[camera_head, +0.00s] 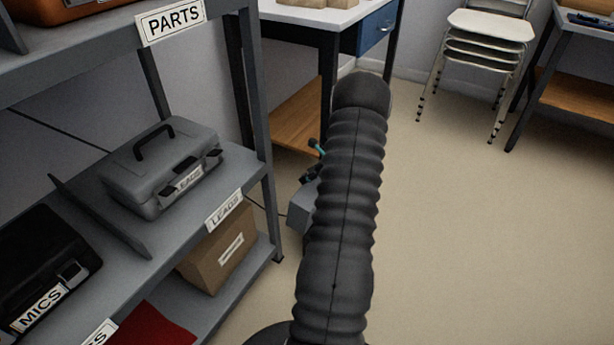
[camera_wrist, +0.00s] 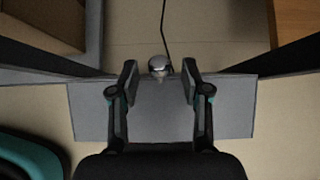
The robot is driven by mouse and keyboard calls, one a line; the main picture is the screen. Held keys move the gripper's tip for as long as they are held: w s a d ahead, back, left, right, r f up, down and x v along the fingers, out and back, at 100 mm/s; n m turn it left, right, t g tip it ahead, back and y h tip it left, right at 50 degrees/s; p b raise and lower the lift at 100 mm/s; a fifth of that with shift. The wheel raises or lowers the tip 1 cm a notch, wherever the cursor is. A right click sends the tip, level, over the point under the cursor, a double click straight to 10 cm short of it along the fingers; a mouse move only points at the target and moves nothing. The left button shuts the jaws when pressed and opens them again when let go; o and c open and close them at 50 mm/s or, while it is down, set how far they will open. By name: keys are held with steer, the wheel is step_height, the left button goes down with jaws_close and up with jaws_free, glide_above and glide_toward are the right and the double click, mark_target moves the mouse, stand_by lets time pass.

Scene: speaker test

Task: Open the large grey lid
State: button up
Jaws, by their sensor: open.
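A large flat grey lid (camera_wrist: 230,112) lies below my gripper in the wrist view. A round metal knob (camera_wrist: 158,64) shows at the lid's far edge. My gripper (camera_wrist: 159,80) is open, with one finger on each side of the knob in the picture. I cannot tell whether the fingers touch it. In the head view, a grey box (camera_head: 298,212) on the floor is partly hidden behind my dark ribbed arm. Only a small teal and black part of my gripper (camera_head: 314,160) shows there.
A grey metal shelf unit (camera_head: 268,215) stands at left, holding a grey case (camera_head: 165,170), a black case (camera_head: 40,265) and a cardboard box (camera_head: 215,255). A workbench (camera_head: 310,14) stands behind. Stacked chairs (camera_head: 485,40) are at back right. The floor at right is clear.

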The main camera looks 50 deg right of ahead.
steer(key=v, duration=1)
steer(key=shift+s+r, duration=0.15)
steer(key=shift+r, duration=0.1)
